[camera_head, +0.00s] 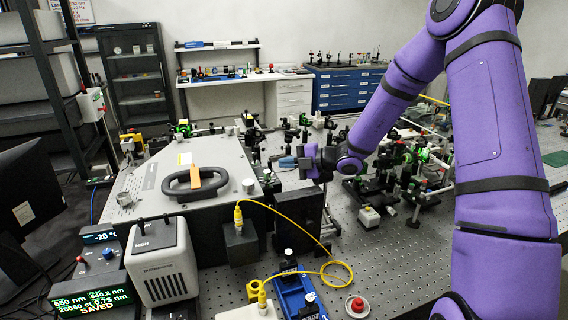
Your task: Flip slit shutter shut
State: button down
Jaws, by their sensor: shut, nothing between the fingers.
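The spectrometer is a large grey box (225,153) on the left of the bench, with a black handle (178,193) and an orange tag on its lid. My gripper (284,162) is shut and empty. It points left, close to the box's right side, where small black and green optics parts stand. I cannot make out the slit shutter among these dark parts. Whether the fingertips touch anything there is too small to tell.
Green and black optics mounts (400,160) crowd the perforated bench (390,260) under my forearm. A black block (298,218) stands below the gripper. A yellow cable (290,217) loops to the front, near a blue device (298,292) and a red button (357,304). The front-right bench is clearer.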

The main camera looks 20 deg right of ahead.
jog(key=v, duration=1.2)
jog(key=shift+f, duration=0.2)
jog(key=s+a+r+n+g+h, duration=0.3)
jog(key=s+a+r+n+g, duration=0.15)
jog(key=s+n, duration=0.5)
jog(key=s+a+r+n+g+h, duration=0.2)
jog(key=s+a+r+n+g, duration=0.3)
jog(key=n, duration=0.8)
jog(key=s+d+r+n+t+h, duration=0.3)
jog(key=s+n, duration=0.5)
jog(key=n, duration=0.3)
jog(key=s+d+r+n+t+h, duration=0.3)
jog(key=s+r+n+h, duration=0.2)
jog(key=s+n, duration=0.4)
jog(key=n, duration=0.3)
jog(key=shift+r, duration=0.35)
jog(key=shift+s, duration=0.1)
